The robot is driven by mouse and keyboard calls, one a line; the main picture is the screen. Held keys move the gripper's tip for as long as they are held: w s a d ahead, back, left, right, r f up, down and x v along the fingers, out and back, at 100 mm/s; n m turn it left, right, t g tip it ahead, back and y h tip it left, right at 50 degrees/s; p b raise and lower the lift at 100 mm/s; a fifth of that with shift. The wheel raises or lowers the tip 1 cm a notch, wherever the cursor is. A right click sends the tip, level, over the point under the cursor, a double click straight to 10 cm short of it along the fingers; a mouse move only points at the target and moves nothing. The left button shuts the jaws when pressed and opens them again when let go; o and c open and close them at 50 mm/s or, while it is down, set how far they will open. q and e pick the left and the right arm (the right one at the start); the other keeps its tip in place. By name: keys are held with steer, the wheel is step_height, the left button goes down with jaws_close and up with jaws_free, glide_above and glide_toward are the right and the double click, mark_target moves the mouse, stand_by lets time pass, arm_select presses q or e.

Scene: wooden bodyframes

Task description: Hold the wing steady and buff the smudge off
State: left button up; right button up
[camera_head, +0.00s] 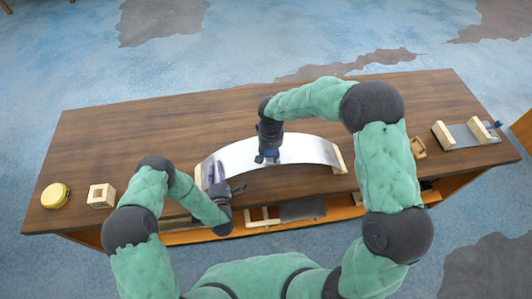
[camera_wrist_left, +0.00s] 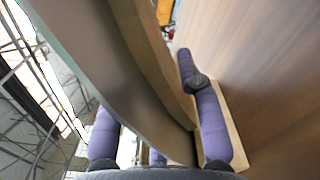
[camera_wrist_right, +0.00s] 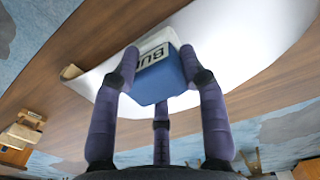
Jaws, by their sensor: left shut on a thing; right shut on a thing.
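The wing (camera_head: 306,149) is a curved silvery panel on wooden end supports, arched across the middle of the table. My left gripper (camera_head: 216,175) is shut on the wing's left end; in the left wrist view its fingers straddle the edge of the wing (camera_wrist_left: 120,85). My right gripper (camera_head: 267,154) is shut on a blue-and-white block (camera_wrist_right: 160,72) with dark lettering, partly hidden by the fingers. The block is over the upper middle of the wing (camera_wrist_right: 230,40); I cannot tell whether it touches. I see no smudge on the bare parts of the wing.
A yellow round tin (camera_head: 55,196) and a wooden cube frame (camera_head: 101,195) stand at the table's left. A small wooden piece (camera_head: 418,147) and a grey plate with wooden blocks (camera_head: 465,134) are at the right. The table (camera_head: 120,140) behind the wing is clear.

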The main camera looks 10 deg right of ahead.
arm_select(q)
steer(key=shift+s+f, duration=0.25)
steer(key=shift+f, duration=0.05)
arm_select(e)
steer(key=d, duration=0.4)
steer(key=shift+d+f, duration=0.2)
steer(key=shift+d, duration=0.2)
step_height(320, 180, up, 8)
steer(key=shift+r, duration=0.25)
arm_select(q)
steer(key=o, duration=1.1)
steer(key=shift+w, duration=0.1)
steer(key=shift+w+r, duration=0.1)
arm_select(e)
steer(key=shift+w, duration=0.1)
arm_select(q)
steer(key=shift+r, duration=0.1)
steer(key=shift+s+d, duration=0.1)
steer(key=shift+s, duration=5.9)
